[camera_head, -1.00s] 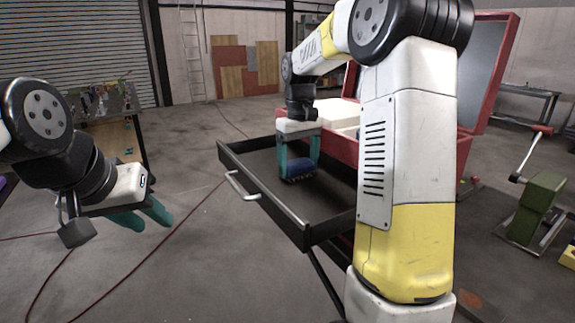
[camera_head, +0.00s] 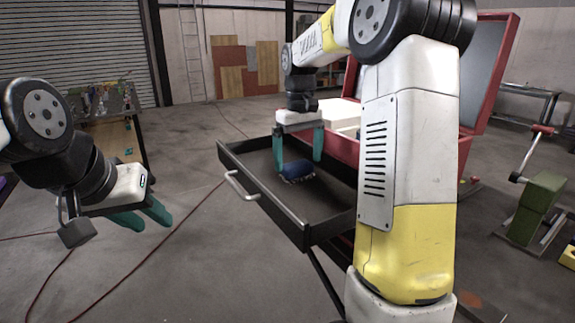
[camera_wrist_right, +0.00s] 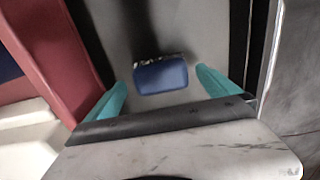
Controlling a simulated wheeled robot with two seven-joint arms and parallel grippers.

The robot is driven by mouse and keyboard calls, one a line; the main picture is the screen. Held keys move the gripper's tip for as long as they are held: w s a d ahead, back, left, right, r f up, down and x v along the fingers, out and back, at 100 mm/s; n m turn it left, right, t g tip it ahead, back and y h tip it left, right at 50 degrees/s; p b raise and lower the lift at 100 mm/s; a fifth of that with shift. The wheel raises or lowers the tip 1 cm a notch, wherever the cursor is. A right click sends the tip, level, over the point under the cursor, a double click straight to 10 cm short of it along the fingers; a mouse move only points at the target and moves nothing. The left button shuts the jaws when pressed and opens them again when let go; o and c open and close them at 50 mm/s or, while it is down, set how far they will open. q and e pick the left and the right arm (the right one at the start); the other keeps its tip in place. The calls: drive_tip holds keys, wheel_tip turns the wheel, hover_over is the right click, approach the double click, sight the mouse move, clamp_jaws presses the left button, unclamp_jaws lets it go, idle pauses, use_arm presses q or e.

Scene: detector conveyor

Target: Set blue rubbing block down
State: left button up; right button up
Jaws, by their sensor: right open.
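The blue rubbing block (camera_head: 298,171) lies in the open black drawer (camera_head: 268,203), on its floor. My right gripper (camera_head: 298,166) is open above the block, its teal fingers spread to either side. In the right wrist view, the block (camera_wrist_right: 161,76) lies beyond and between the two spread fingertips (camera_wrist_right: 160,82), with gaps on both sides. My left gripper (camera_head: 146,219) is at the left, away from the drawer, with its two teal fingers apart and nothing visible between them.
The red chest (camera_head: 338,146) with its raised lid stands behind the drawer and holds white boxes. A green crank device (camera_head: 535,208) stands at the right. A cluttered workbench (camera_head: 112,122) is at the back left. Drawer floor around the block is mostly bare.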

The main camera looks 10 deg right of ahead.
sight(299, 164)
wheel_tip(299, 164, up, 10)
drive_tip(key=shift+f, duration=0.15)
drive_tip(key=shift+c, duration=0.4)
idle(0.9)
